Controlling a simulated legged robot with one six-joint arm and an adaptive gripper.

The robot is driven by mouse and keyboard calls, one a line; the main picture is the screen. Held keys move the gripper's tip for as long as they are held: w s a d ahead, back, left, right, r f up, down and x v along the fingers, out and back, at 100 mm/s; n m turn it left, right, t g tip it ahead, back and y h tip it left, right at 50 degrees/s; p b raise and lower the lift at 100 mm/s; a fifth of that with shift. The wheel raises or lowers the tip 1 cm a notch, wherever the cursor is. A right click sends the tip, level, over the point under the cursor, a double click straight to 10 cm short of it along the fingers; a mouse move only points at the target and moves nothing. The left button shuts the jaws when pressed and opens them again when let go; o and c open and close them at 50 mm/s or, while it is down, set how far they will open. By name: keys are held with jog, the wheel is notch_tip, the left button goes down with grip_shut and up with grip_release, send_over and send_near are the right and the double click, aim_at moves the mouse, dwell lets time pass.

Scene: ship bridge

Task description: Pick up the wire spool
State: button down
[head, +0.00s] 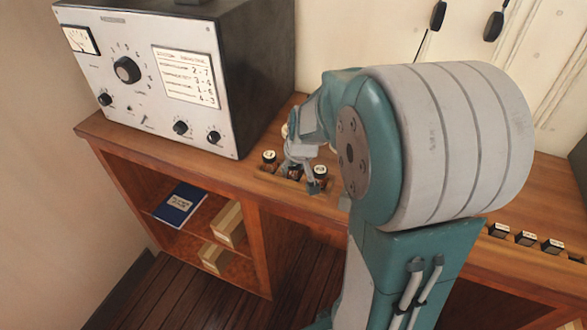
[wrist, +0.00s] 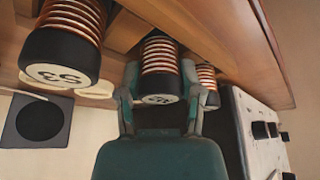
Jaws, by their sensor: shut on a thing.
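The wire spool (wrist: 160,58) in my grip has copper windings and a black end cap with a pale label, which I cannot read surely. In the wrist view my gripper (wrist: 158,84) has one finger on each side of it, shut on it. The spool still sits in the row at the wooden bench, at least partly in its slot. In the head view my gripper (head: 296,165) is over the row of spools, and the held spool (head: 294,173) is mostly hidden by the fingers.
A neighbouring spool (head: 268,156) stands left and another (head: 320,171) right, both close to my fingers. A grey instrument box (head: 140,75) stands on the bench (head: 225,172) at left. More capped spools (head: 525,238) sit at far right. Shelves below hold a blue book (head: 180,204) and boxes.

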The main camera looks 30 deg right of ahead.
jog(key=r, duration=0.3)
jog(key=shift+s+r, duration=0.2)
jog(key=shift+r, duration=0.1)
jog(key=s+a+r, duration=0.4)
jog(key=s+r, duration=0.5)
jog(key=s, duration=0.4)
jog(key=shift+r, duration=0.2)
jog(key=shift+s+f, duration=0.1)
jog(key=shift+s, duration=0.05)
